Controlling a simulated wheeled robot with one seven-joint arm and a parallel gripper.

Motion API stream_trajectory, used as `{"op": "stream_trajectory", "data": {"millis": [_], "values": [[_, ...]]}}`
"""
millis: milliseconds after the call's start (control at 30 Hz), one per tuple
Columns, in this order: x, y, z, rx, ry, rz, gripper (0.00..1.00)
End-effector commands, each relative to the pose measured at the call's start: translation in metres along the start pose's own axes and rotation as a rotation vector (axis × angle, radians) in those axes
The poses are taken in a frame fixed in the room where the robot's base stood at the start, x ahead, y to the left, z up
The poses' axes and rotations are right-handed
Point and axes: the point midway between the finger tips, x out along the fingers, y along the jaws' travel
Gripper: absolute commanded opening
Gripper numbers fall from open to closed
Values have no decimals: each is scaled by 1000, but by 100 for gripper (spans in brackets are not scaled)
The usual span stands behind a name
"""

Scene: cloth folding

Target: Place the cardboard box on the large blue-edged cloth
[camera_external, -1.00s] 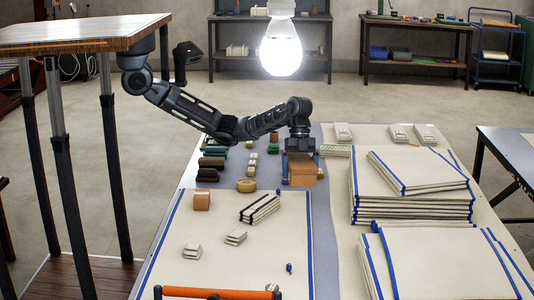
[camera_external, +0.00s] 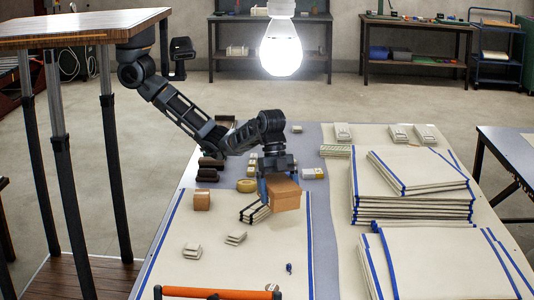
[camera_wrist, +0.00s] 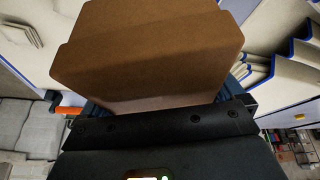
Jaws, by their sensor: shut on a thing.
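The brown cardboard box (camera_external: 285,196) is held in my gripper (camera_external: 276,180), in the external view just right of the folded dark-striped cloth. It hangs over the right part of the large blue-edged cloth (camera_external: 215,270), which lies flat on the table. A gap under the box seems to show, but its height is hard to tell. In the wrist view the box (camera_wrist: 150,50) fills the upper middle, in front of my gripper (camera_wrist: 155,112). The fingertips are mostly hidden behind the box.
A folded dark-striped cloth (camera_external: 254,212), a small brown block (camera_external: 202,200) and small folded cloths (camera_external: 192,250) lie on the large cloth. Stacks of blue-edged cloths (camera_external: 412,208) stand at right. An orange-handled bar (camera_external: 215,294) is at the near edge. The large cloth's front right is mostly clear.

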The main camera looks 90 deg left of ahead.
Motion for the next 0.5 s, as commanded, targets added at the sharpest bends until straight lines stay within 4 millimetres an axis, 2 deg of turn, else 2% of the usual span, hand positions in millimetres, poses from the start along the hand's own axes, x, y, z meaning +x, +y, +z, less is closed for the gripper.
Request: {"op": "stream_trajectory", "data": {"millis": [33,200,500], "values": [[5,22,-15,-10,1,-6,52],[22,83,-50,-77,5,-42,52],[46,201,-91,-183,11,-102,52]]}}
